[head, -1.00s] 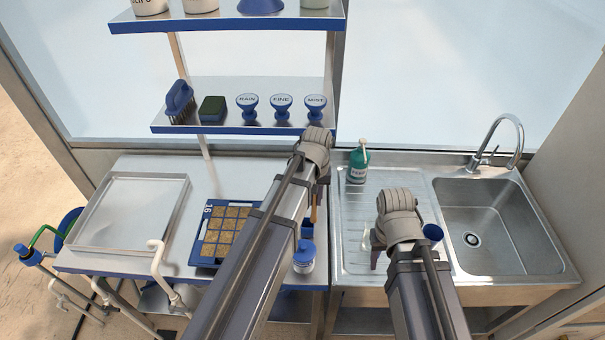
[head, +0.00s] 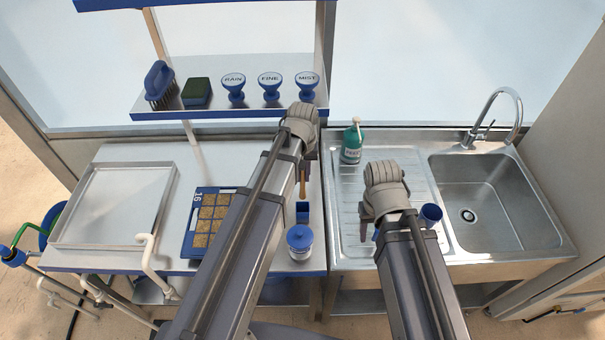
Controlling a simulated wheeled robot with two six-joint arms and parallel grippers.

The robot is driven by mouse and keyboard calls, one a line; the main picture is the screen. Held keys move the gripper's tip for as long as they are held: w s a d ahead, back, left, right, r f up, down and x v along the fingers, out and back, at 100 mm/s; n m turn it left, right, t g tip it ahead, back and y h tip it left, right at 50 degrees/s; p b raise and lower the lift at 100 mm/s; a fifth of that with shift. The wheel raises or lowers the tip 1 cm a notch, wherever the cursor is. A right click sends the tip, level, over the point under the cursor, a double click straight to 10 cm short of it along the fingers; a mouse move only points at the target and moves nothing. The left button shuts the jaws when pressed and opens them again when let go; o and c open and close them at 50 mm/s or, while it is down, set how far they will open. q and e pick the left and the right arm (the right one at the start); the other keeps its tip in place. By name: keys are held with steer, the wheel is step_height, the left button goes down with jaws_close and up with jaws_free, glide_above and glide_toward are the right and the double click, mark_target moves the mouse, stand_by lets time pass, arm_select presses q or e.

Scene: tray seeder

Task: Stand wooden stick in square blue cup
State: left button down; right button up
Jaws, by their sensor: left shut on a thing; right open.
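The square blue cup (head: 303,213) stands on the metal table near its right edge, partly covered by my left arm. My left gripper (head: 304,172), mostly hidden behind its own wrist, is shut on the wooden stick (head: 302,189). The stick hangs roughly upright, its lower end at the cup's opening in the picture. I cannot tell whether the tip is inside the cup or just above or behind it. My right gripper (head: 366,228) is open and empty, pointing down over the sink's drainboard.
A round jar with a blue lid (head: 300,241) stands just in front of the cup. A seed tray (head: 208,220) lies left of my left arm, with a large metal tray (head: 115,205) beyond. A green bottle (head: 352,143) and blue round cup (head: 431,214) stand by the sink (head: 490,200).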

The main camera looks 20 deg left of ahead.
mark_target(303, 189)
arm_select(q)
steer(key=shift+f+b, duration=4.5)
steer(key=shift+f, duration=0.3)
steer(key=c, duration=0.7)
jaws_free()
steer(key=shift+c, duration=0.2)
steer(key=shift+r, duration=0.15)
step_height(303, 189, up, 8)
steer(key=p, duration=0.8)
steer(key=shift+f, duration=0.2)
